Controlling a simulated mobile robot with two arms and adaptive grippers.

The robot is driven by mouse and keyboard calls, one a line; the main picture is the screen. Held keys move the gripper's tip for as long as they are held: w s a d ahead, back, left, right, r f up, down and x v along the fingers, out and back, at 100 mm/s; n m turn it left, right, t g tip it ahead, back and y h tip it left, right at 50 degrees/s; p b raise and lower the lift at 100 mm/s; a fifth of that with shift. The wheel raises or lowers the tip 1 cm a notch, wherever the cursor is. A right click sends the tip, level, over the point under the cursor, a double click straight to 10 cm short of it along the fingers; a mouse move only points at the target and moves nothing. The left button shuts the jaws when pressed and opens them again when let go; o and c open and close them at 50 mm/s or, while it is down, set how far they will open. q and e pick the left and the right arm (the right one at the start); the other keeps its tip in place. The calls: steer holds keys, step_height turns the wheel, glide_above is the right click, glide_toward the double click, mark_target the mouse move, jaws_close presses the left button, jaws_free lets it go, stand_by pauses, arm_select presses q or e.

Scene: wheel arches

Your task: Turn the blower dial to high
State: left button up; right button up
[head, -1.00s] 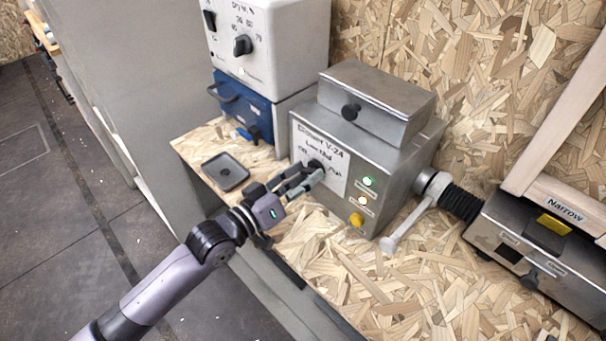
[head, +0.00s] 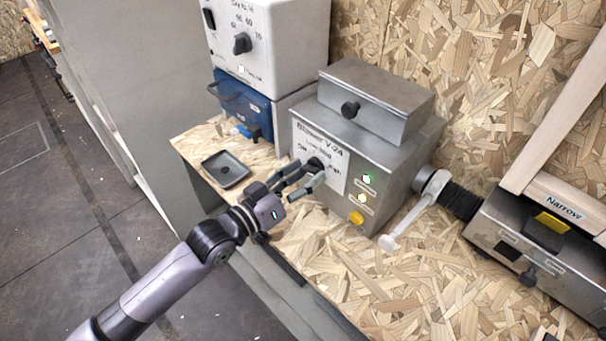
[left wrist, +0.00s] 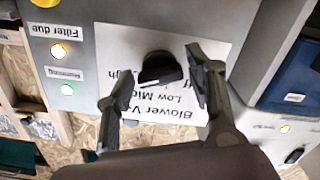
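The blower box (head: 385,180) is a grey metal unit labelled "Blower V-24". Its black dial (head: 315,164) sits on a white label plate and shows larger in the left wrist view (left wrist: 160,68). Low, mid and high marks are partly readable; I cannot tell which mark the dial points to. My left gripper (head: 302,182) is just in front of the dial. In the left wrist view its fingers (left wrist: 158,88) are spread, one on each side of the dial. A gap shows on the left finger's side; the right finger is close, and contact is unclear. My right gripper is not in view.
A green light (head: 367,179) and a yellow button (head: 356,217) are right of the dial. A grey tray (head: 226,170) and a blue box (head: 243,105) stand left. A lever (head: 410,215) and black hose (head: 460,201) are at right. The front bench is clear.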

arm_select(q)
steer(key=shift+o, duration=0.8)
steer(key=shift+r, duration=0.1)
steer(key=v, duration=1.2)
